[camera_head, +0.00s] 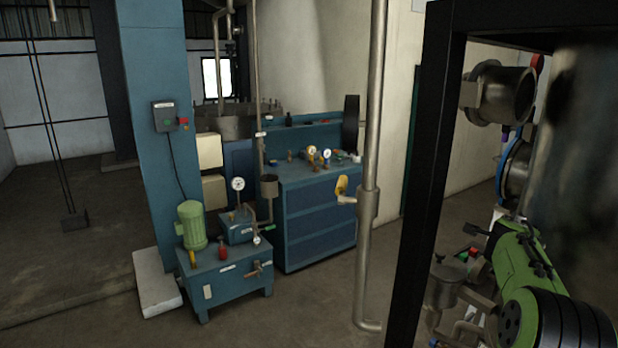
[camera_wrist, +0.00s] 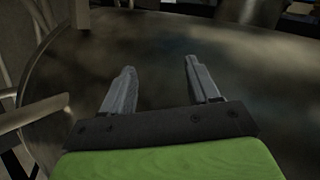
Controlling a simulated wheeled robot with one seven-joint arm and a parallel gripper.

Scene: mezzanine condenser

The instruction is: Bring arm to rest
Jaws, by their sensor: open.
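My gripper (camera_wrist: 160,65) shows in the wrist view with its two grey fingers spread apart and nothing between them. Its dark mounting bar and green body fill the bottom of that view. A dark, dull metal surface (camera_wrist: 260,105) with a curved edge lies beyond the fingers; I cannot tell whether they touch it. In the head view, green and black arm parts, which look like mine, are at the lower right. The gripper fingers cannot be made out there.
A black upright frame (camera_head: 425,170) and a grey vertical pipe (camera_head: 372,120) with a yellow-handled valve (camera_head: 342,188) stand left of the arm. A flanged pipe end (camera_head: 497,92) is above it. A blue pump unit (camera_head: 225,275) and blue cabinet (camera_head: 318,220) stand farther left. Floor (camera_head: 75,270) is open at left.

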